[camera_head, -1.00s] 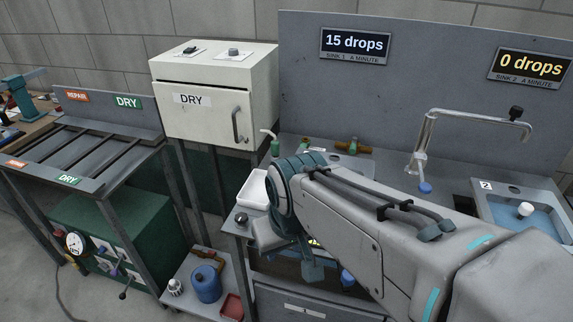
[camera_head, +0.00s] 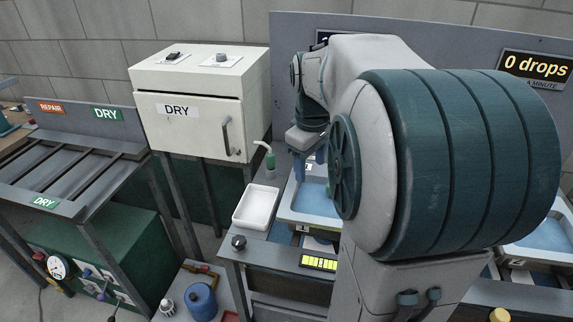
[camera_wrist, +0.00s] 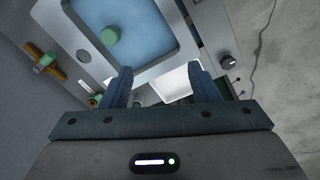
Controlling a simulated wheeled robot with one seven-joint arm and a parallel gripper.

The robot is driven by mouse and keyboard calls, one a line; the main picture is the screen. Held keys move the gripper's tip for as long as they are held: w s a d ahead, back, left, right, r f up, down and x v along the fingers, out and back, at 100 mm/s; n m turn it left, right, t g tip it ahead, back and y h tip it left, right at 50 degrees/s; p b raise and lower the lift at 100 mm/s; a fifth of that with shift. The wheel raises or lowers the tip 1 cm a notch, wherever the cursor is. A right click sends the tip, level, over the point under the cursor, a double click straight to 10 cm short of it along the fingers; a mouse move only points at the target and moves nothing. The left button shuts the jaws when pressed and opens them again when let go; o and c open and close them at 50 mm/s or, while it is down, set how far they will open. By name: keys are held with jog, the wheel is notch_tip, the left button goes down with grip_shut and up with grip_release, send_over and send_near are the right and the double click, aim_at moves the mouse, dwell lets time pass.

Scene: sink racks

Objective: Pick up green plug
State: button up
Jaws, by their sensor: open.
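The green plug (camera_wrist: 109,36) shows in the wrist view as a round green knob over the blue water of the sink basin (camera_wrist: 150,55). I do not see the plug in the head view, where my arm covers much of the basin (camera_head: 318,203). My gripper (camera_wrist: 160,69) is open and empty. Its two blue fingers sit apart from the plug, which lies up and left of the fingertips in the wrist view. In the head view my gripper (camera_head: 310,162) hangs above the back of the left basin.
A white tray (camera_head: 245,222) and a black knob (camera_head: 239,242) are left of the basin. A green bottle (camera_head: 272,160) with a bent spout stands behind the tray. The DRY cabinet (camera_head: 185,110) stands at left. A brass and green valve (camera_wrist: 45,62) is beside the basin.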

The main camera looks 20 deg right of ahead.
jog(key=w+d+n, duration=0.2)
jog(key=w+d, duration=0.2)
jog(key=d, duration=0.5)
jog(key=shift+n+g+y, duration=0.3)
jog(key=shift+g, duration=0.1)
jog(key=f, duration=0.8)
jog(key=shift+s+d, duration=0.2)
jog(key=shift+d, duration=0.15)
jog(key=shift+w+a+f+p, duration=0.1)
jog(key=shift+f+p, duration=0.15)
jog(key=shift+f, duration=1.3)
jog(key=shift+w+a+f+p, duration=0.1)
jog(key=shift+f+p, duration=0.1)
jog(key=shift+f, duration=1.3)
jog(key=c, duration=1)
